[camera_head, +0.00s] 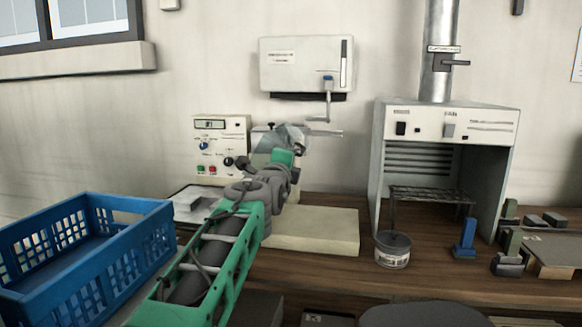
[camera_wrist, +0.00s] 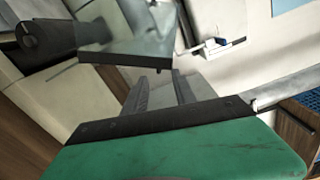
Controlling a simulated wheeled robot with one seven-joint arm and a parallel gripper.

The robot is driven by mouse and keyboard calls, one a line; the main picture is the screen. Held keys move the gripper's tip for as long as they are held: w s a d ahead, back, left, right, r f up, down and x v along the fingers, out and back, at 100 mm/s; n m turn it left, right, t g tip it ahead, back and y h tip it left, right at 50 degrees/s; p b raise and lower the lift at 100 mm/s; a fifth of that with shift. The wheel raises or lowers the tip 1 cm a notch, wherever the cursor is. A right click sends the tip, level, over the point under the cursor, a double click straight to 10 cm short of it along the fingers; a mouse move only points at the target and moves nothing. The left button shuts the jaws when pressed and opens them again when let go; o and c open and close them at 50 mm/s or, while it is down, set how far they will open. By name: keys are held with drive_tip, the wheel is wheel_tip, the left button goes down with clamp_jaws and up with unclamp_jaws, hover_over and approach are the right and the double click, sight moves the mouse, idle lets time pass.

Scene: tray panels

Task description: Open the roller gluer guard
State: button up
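The roller gluer (camera_head: 222,143) is a cream machine with a control panel, against the back wall. Its guard (camera_head: 290,136) is a clear grey pane, partly hidden behind my arm in the head view. In the wrist view the guard (camera_wrist: 135,42) is a see-through pane with a dark lower edge, just ahead of my fingertips. My gripper (camera_wrist: 162,82) is open, with a gap between its two dark fingers and nothing clearly held. I cannot tell whether a finger touches the guard's edge. In the head view my gripper (camera_head: 283,156) is at the guard, its fingers mostly hidden.
A white wall box (camera_head: 305,64) with a lever hangs above the gluer. A blue crate (camera_head: 90,235) stands at the left. A cream block (camera_head: 325,232) lies in front of the gluer. A fume cabinet (camera_head: 450,120) and a tin (camera_head: 392,250) stand to the right.

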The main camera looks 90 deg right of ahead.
drive_tip(key=shift+b+v, duration=1.45)
drive_tip(key=shift+v, duration=0.7)
drive_tip(key=shift+f, duration=0.1)
drive_tip(key=shift+c, duration=0.5)
